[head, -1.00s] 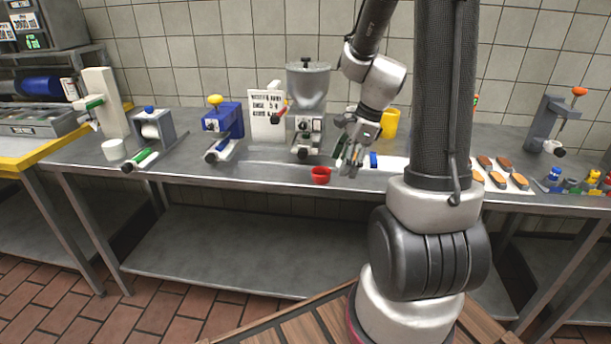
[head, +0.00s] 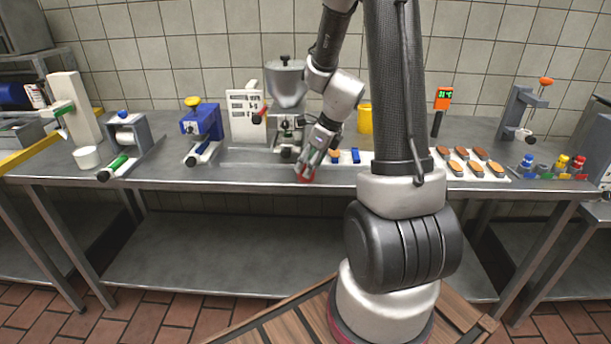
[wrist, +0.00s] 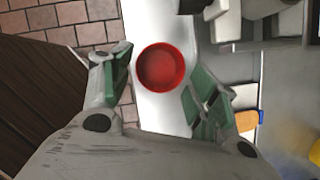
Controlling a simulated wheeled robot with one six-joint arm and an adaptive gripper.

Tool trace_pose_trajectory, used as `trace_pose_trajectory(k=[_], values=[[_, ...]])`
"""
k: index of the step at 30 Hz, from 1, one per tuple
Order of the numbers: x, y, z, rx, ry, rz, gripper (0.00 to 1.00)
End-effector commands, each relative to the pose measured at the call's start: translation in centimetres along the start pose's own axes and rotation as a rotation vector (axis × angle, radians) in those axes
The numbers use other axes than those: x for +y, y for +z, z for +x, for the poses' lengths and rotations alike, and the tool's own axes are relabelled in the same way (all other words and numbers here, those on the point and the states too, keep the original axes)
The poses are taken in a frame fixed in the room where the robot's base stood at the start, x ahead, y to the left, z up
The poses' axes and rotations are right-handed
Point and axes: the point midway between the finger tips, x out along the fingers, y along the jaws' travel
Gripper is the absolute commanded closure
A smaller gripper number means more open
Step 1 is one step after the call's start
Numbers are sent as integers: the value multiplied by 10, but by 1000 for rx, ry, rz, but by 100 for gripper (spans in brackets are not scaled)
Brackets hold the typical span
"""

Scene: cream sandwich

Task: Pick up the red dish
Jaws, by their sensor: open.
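The red dish (head: 305,177) is a small round bowl near the front edge of the metal table (head: 230,180). In the head view it is mostly hidden behind my gripper (head: 308,168). My gripper is open, with green-padded fingers on either side of the dish. I cannot tell whether a finger touches it.
A grey grinder-like machine (head: 285,90) stands just behind. A yellow container (head: 365,118), a blue block (head: 355,155) and several brown-topped pieces (head: 477,168) are to the right. The table front left of the dish is clear.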

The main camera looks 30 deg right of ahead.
Motion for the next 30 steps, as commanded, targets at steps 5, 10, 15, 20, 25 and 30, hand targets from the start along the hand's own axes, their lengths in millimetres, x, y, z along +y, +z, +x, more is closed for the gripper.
trace_pose_trajectory(k=[5, 10, 15, 20, 25, 30], values=[[0, 0, 23, 0, 1, 0, 40], [-1, 0, 26, 0, 0, -1, 40], [0, 0, 26, 0, 0, -1, 55], [0, 0, 26, 0, 0, -1, 66], [0, 0, 26, 0, 0, -1, 66], [-1, 2, 22, -2, -1, -3, 66]])
